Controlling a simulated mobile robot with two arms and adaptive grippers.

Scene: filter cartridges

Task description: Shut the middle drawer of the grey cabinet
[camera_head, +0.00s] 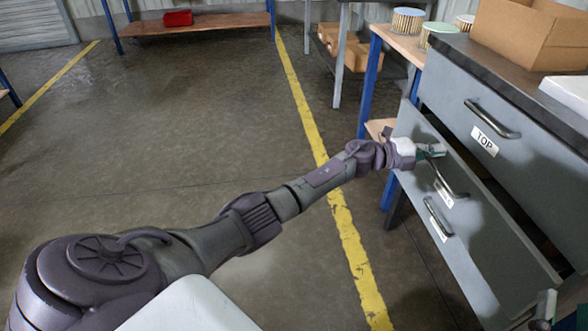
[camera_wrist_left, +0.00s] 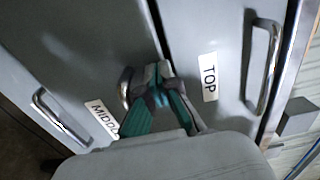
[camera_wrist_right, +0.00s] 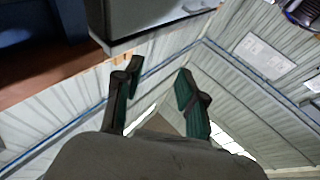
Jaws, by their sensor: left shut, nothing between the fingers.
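The grey cabinet stands on the right of the head view, its top drawer (camera_head: 470,95) marked TOP. The middle drawer (camera_head: 490,235) stands partly open, its front out from the cabinet and a gap behind its upper edge. Its handle (camera_head: 455,187) and partly hidden label show below my left gripper (camera_head: 440,151). That gripper is shut and empty at the drawer front's upper edge; I cannot tell whether it touches. In the left wrist view the gripper (camera_wrist_left: 163,75) overlaps the middle handle (camera_wrist_left: 124,88), beside the MIDDLE label (camera_wrist_left: 103,118). My right gripper (camera_wrist_right: 155,85) is open and empty.
Another handle (camera_head: 437,218) shows below the middle one. A cardboard box (camera_head: 530,32) and a white object (camera_head: 570,90) sit on the cabinet top. Pleated filter cartridges (camera_head: 407,20) stand on a bench behind. The floor to the left is clear.

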